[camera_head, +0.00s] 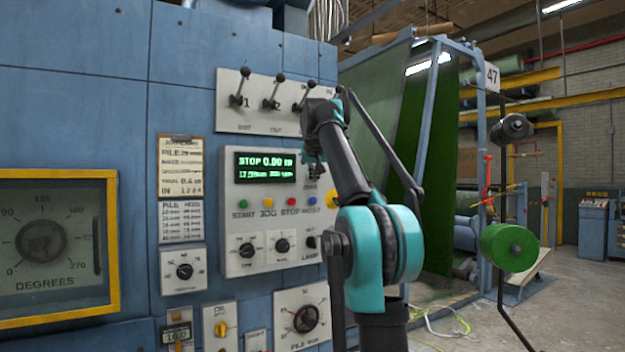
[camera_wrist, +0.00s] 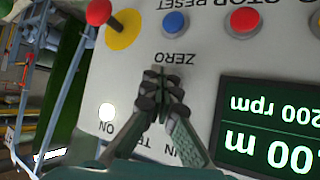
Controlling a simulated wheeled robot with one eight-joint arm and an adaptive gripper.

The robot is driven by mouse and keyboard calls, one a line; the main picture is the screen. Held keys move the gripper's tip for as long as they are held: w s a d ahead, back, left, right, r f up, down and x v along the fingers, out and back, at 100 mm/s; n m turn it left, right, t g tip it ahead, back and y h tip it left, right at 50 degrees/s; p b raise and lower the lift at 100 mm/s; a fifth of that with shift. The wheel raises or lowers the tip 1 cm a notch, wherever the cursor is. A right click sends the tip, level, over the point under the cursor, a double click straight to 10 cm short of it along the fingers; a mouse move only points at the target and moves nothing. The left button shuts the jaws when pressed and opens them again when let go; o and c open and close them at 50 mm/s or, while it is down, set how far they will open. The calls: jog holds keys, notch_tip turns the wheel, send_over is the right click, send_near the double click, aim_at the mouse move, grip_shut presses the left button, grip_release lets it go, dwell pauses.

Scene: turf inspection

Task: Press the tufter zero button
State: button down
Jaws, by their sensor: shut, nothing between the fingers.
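The tufter control panel (camera_head: 240,255) has a green-lit display (camera_head: 266,168) reading STOP 0.00 m. It also shows upside down in the wrist view (camera_wrist: 270,125). The ZERO label (camera_wrist: 176,58) is printed on the pale panel beside the display. My gripper (camera_wrist: 163,88) is shut and empty, with its fingertips right at the ZERO label. The zero button itself is hidden behind the fingertips or too dark to tell apart from them. I cannot tell whether they touch it. In the head view my arm reaches to the right of the display, and the fingertips are hard to make out.
A blue button (camera_wrist: 174,22), a red button (camera_wrist: 244,20) and a red knob (camera_wrist: 98,12) over a yellow disc (camera_wrist: 123,30) are close to my fingertips. A white lamp (camera_wrist: 106,113) is also near. Levers (camera_head: 272,92) stick out above the display.

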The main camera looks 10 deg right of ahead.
jog(key=shift+s, duration=0.15)
jog(key=shift+s+d, duration=0.3)
jog(key=shift+s, duration=0.45)
jog(key=shift+s+d, duration=0.25)
jog(key=shift+s, duration=0.55)
jog(key=shift+s+d, duration=0.3)
jog(key=shift+s, duration=0.5)
jog(key=shift+s+d, duration=0.25)
jog(key=shift+s, duration=0.55)
jog(key=shift+f, duration=0.1)
jog(key=s+a+f+g, duration=0.15)
jog(key=s+f, duration=0.25)
jog(key=f, duration=0.8)
jog(key=s+a+f+n+g+y, duration=0.1)
jog(key=s+a+f, duration=0.15)
jog(key=f, duration=0.95)
jog(key=s+a+f+g, duration=0.1)
jog(key=s+f, duration=0.4)
jog(key=f, duration=0.6)
jog(key=s+a+f+g, duration=0.1)
jog(key=s+f, duration=1.2)
jog(key=f, duration=0.1)
jog(key=s+a+f+n+g+y, duration=0.1)
jog(key=s+a+f+g, duration=0.1)
jog(key=s+f, duration=1.2)
jog(key=shift+a+f, duration=0.2)
jog(key=shift+a, duration=0.1)
